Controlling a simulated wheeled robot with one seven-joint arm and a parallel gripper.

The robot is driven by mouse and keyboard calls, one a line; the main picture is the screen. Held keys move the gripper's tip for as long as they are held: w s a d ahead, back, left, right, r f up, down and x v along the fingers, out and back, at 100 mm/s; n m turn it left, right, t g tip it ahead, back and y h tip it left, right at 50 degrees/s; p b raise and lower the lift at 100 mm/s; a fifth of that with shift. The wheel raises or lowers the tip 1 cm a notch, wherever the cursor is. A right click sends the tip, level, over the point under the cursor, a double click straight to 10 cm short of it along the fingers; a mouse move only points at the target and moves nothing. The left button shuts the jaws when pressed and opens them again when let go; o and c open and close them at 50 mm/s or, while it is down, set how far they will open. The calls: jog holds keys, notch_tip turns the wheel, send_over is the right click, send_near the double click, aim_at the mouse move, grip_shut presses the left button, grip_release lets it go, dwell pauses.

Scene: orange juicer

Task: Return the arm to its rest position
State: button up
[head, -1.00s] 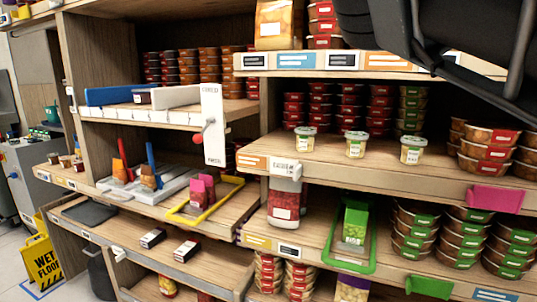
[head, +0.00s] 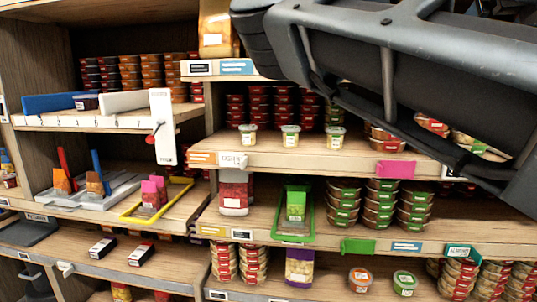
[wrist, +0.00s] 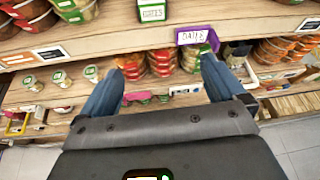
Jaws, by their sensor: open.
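My gripper (wrist: 158,92) shows in the wrist view with its two blue-grey fingers spread wide apart. It is open, and nothing is held between the fingers. Shelves with stacked tubs lie beyond the fingertips. In the head view my dark arm (head: 400,75) crosses the upper right and hides part of the upper shelves. The gripper's fingers do not show in the head view.
Wooden shelves (head: 330,160) fill the head view. Three small jars (head: 290,136) stand near a shelf edge. A green tray (head: 293,228) and a yellow-edged tray (head: 158,200) lie below. A white lever panel (head: 162,125) stands at the left.

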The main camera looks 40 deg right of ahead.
jog(key=w+a+f+n+h, duration=0.2)
jog(key=w+f+n+h, duration=0.25)
jog(key=w+n, duration=0.35)
jog(key=w+a+f+n+h, duration=0.3)
jog(key=w+f+n, duration=0.25)
jog(key=n, duration=0.35)
jog(key=w+a+f+n+t+y, duration=0.3)
jog(key=a+f+n+t, duration=0.2)
jog(key=a+f+n, duration=0.25)
jog(key=w+a+f+n+t+y, duration=0.35)
jog(key=a+f+n, duration=0.25)
jog(key=f+n, duration=0.3)
jog(key=s+a+f+n+t+y, duration=0.1)
jog(key=s+a+f+n+y, duration=0.35)
jog(key=a+f, duration=0.35)
jog(key=s+a+f+n+t+y, duration=0.1)
jog(key=s+a+f+n+y, duration=0.4)
jog(key=f, duration=0.4)
jog(key=s+a+f+n+g+y, duration=0.1)
jog(key=s+a, duration=0.2)
jog(key=s, duration=0.4)
jog(key=s+a+f+n+g+y, duration=0.1)
jog(key=s+a+f, duration=0.1)
jog(key=s+a, duration=0.2)
jog(key=s+a+f+n+g+y+p, duration=0.1)
jog(key=s+a, duration=0.3)
jog(key=s, duration=0.6)
jog(key=shift+f, duration=0.75)
jog(key=shift+a, duration=0.1)
jog(key=shift+c, duration=0.4)
